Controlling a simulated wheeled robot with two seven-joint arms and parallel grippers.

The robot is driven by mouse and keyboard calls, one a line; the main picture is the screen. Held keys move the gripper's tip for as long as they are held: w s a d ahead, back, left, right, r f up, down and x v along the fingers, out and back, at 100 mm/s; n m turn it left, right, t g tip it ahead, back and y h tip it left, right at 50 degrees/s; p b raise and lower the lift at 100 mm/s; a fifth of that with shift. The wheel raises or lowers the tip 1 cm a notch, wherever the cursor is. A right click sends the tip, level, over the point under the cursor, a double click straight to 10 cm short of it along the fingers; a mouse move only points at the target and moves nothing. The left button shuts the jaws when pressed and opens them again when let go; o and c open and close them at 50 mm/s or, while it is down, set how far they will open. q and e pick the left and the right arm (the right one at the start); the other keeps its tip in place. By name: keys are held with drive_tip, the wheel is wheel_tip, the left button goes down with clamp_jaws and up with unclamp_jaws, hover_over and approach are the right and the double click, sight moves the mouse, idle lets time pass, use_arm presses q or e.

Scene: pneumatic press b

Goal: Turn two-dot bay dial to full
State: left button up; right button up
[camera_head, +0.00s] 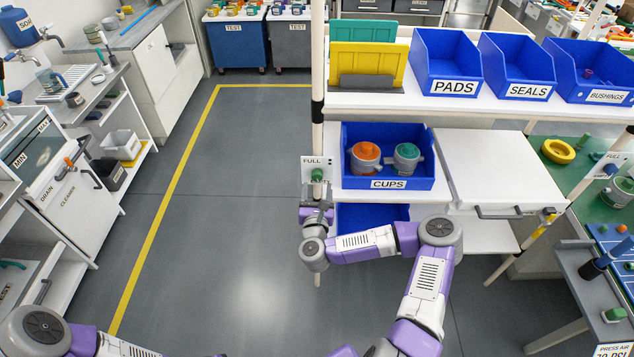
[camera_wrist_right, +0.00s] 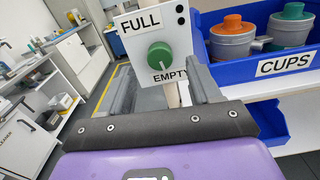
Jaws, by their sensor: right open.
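The two-dot bay dial is a green round knob (camera_head: 317,175) on a white plate (camera_head: 311,163) fixed to a pale post. In the right wrist view the knob (camera_wrist_right: 160,56) sits between the word FULL above and EMPTY below, with two black dots at the plate's right edge. My right gripper (camera_head: 317,202) is open just in front of the plate. In the wrist view its fingers (camera_wrist_right: 163,82) stand on either side, below the knob, with nothing between them. My left gripper is outside the view.
A blue CUPS bin (camera_head: 360,178) with orange-topped and green-topped cups stands right of the post. Blue PADS (camera_head: 447,64), SEALS and BUSHINGS bins sit on the shelf above. Another FULL plate (camera_head: 607,166) is at far right. The floor left of the post is clear.

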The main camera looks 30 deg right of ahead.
sight(317, 177)
drive_tip(key=shift+x, duration=1.8)
drive_tip(key=c, duration=1)
drive_tip(key=shift+c, duration=0.2)
